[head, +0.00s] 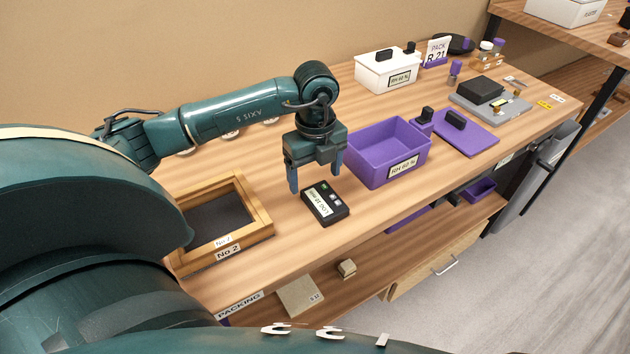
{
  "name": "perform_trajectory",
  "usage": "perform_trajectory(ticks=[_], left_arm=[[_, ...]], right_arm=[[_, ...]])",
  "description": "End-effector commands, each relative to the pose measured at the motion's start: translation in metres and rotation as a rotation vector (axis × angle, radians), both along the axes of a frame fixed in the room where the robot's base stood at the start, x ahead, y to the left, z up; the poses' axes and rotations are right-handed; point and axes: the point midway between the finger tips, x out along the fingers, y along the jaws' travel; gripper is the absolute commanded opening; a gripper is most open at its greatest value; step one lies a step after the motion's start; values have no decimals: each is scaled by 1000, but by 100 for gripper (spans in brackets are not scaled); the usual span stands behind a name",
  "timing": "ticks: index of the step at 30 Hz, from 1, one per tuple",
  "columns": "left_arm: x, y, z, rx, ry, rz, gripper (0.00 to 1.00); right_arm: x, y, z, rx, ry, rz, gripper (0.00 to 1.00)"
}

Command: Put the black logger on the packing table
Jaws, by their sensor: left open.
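The black logger (325,203), a small flat box with a pale label and small buttons on top, lies on the wooden packing table (290,245) near its front edge. The table's front edge carries a "PACKING" label. My left gripper (315,181) is open and empty, fingers pointing down, just behind the logger in the head view. Its fingers look apart from the logger; the exact gap cannot be told. My right gripper is not in view.
A wooden frame tray marked "No 2" (264,223) lies left of the logger. An open purple box (390,165) stands to the right, its purple lid (478,137) beyond. A white box (390,73) and a grey device (508,108) stand farther back. Bare tabletop surrounds the logger.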

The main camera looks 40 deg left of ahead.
Motion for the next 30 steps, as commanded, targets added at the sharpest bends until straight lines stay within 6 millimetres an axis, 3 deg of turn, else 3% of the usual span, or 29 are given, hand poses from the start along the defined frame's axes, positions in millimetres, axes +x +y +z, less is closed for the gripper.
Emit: perform_trajectory(ticks=[6,12,18,30], left_arm=[[1,0,51,-1,-6,-1,78],[1,0,80,0,-3,0,78],[1,0,89,0,-1,-1,78],[1,0,89,0,0,0,78]], right_arm=[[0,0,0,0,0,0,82],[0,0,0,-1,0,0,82],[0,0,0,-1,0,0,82],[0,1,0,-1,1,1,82]])
